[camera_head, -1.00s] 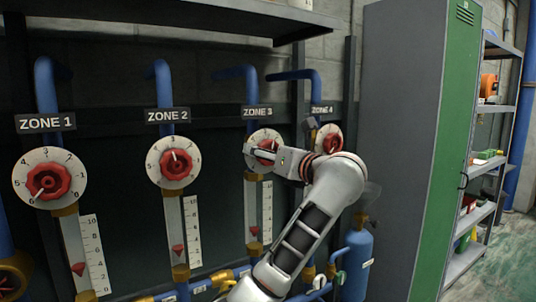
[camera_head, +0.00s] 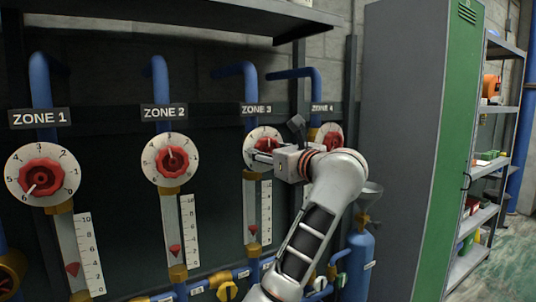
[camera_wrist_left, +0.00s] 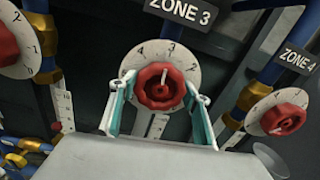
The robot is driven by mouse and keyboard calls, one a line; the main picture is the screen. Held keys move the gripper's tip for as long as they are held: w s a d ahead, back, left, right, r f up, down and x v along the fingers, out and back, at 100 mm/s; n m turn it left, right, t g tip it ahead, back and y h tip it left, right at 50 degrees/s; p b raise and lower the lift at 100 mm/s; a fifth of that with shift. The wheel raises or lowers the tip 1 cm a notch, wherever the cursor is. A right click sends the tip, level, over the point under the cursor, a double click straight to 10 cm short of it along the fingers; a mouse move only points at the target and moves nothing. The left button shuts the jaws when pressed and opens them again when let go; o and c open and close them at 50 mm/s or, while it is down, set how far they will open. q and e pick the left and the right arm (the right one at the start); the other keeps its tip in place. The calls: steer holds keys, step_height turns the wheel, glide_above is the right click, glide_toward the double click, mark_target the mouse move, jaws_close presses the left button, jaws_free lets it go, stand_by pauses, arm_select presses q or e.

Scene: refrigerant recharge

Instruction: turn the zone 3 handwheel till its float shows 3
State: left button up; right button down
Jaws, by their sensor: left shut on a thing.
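The zone 3 handwheel (camera_head: 266,144) is a red knob on a white numbered dial under the ZONE 3 sign. My left gripper (camera_head: 259,154) reaches it from the right and is shut on it. In the left wrist view, the handwheel (camera_wrist_left: 161,86) sits between the two pale green fingers of my left gripper (camera_wrist_left: 157,100). A white mark shows on the wheel's face. The zone 3 float (camera_head: 253,229) is a red marker low in its tube, beside a white scale (camera_head: 266,212) whose numbers are too small to read. My right gripper is out of view.
The zone 2 handwheel (camera_head: 172,160) and zone 1 handwheel (camera_head: 41,177) are to the left. The zone 4 handwheel (camera_head: 333,141) is close behind my left wrist. A grey-green cabinet (camera_head: 408,150) and blue cylinder (camera_head: 361,265) stand to the right.

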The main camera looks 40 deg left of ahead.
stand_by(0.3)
arm_select(q)
steer(key=o, duration=1.1)
steer(key=shift+o, duration=0.2)
steer(key=shift+d, duration=0.1)
steer(key=v, duration=1.2)
